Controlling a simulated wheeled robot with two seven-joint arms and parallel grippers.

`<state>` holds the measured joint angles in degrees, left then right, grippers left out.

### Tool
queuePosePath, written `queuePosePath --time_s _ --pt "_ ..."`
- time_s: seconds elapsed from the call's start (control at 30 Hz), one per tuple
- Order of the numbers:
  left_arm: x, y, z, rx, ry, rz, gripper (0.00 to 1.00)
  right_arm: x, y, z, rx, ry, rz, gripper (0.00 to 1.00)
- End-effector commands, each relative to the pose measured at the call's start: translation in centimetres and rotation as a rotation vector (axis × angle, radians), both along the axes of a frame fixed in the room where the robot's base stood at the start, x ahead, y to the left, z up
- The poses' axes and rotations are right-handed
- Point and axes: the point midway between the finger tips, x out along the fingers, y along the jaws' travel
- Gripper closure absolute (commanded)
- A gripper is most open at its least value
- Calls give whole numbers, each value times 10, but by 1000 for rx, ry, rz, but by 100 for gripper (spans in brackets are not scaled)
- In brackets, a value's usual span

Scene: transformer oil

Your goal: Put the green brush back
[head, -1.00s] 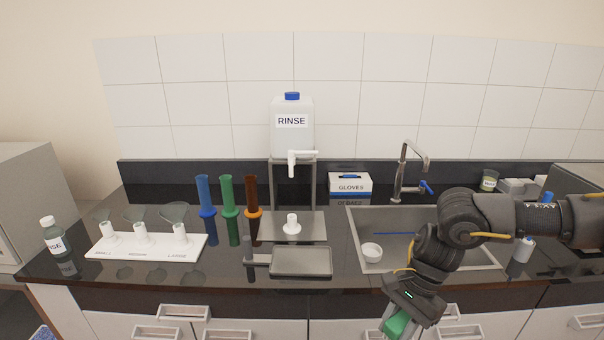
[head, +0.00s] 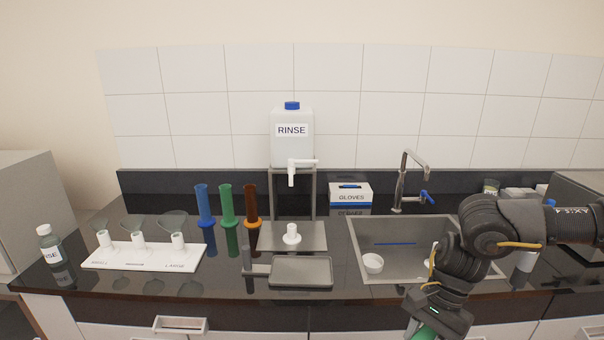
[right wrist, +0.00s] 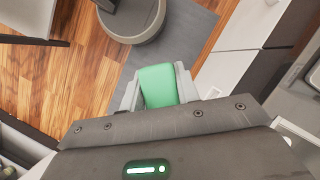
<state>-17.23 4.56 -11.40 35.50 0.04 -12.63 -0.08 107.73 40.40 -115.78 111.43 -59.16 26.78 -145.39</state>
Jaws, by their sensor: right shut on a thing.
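My right gripper (right wrist: 158,84) is shut on the green brush (right wrist: 157,87), whose green handle shows between the two fingers in the right wrist view. In the head view a bit of the green brush (head: 425,334) shows at the bottom edge, under my right wrist, in front of the counter. The rest of the brush is hidden or out of the picture. A green upright tube (head: 226,204) stands on the counter between a blue tube (head: 203,205) and an orange-brown tube (head: 251,205). My left gripper is not in view.
A metal tray (head: 301,272) lies before the rinse tank (head: 292,138). A white funnel rack (head: 142,256) stands to the left, with a bottle (head: 49,245) beside it. The sink (head: 353,245) holds a white cup (head: 373,263). The right wrist view shows wooden floor below.

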Motion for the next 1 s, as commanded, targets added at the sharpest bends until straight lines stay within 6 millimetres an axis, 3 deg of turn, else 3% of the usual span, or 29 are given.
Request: queuePosePath --time_s 0.07,0.1,0.27,0.67,0.8,1.0 --pt "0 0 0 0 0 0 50 0 0 0 0 0 0 99" --pt "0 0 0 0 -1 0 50 0 0 0 0 0 0 72" --pt "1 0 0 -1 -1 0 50 0 0 0 0 0 0 91" --pt "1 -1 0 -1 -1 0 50 0 0 0 1 2 -1 91" --pt "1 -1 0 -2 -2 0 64 0 0 0 1 -1 0 91" --pt "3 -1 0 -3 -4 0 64 1 1 0 0 -1 2 92"
